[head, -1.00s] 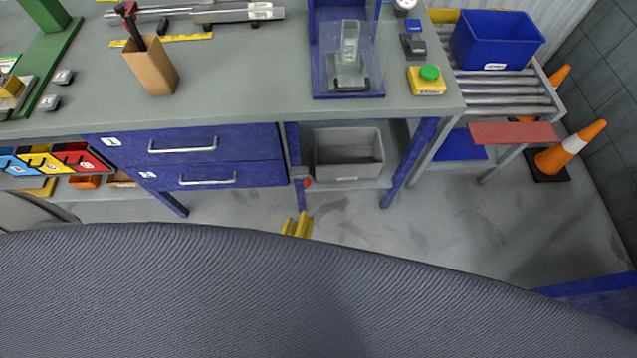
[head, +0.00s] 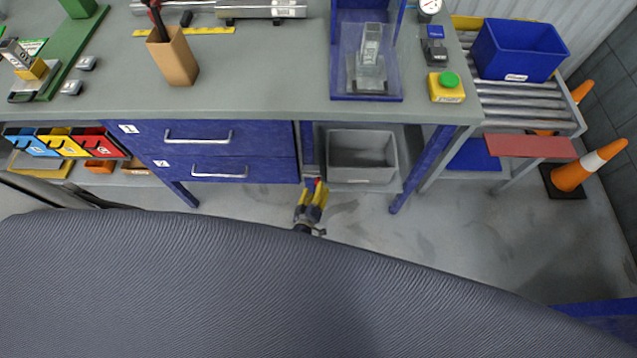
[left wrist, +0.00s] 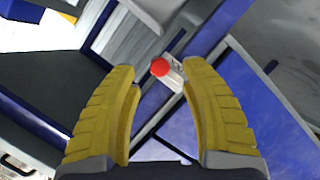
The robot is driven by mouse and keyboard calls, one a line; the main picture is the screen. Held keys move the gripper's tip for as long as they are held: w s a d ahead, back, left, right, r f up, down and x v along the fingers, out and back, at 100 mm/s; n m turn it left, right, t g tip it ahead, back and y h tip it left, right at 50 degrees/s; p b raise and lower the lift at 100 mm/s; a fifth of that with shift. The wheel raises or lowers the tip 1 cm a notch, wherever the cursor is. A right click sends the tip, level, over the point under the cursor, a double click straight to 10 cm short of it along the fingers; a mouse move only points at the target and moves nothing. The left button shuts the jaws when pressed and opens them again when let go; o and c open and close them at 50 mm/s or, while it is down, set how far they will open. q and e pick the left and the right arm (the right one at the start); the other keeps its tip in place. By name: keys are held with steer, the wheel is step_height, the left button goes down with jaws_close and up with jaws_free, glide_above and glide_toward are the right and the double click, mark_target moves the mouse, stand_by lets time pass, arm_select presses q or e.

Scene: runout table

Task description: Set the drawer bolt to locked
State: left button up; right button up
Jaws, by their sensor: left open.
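The drawer bolt (left wrist: 172,74) is a small grey block with a round red knob (left wrist: 160,67). In the left wrist view it sits ahead of and between my yellow fingertips. In the head view the red knob (head: 316,182) shows on the blue post right of the drawers, partly hidden by my gripper. My left gripper (head: 314,190) is open at the bolt; in the left wrist view its fingers (left wrist: 160,80) stand either side of the knob, and contact cannot be told. The upper drawer (head: 200,137) and lower drawer (head: 205,172) look shut. My right gripper is not in view.
A grey bin (head: 361,157) stands on the shelf just right of the bolt. The workbench top (head: 270,95) overhangs above, and a blue leg (head: 425,160) stands further right. Open floor (head: 450,230) lies in front. An orange cone (head: 590,165) is far right.

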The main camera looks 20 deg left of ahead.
arm_select(q)
steer(key=shift+x, duration=2.05)
steer(key=shift+c, duration=0.3)
jaws_close()
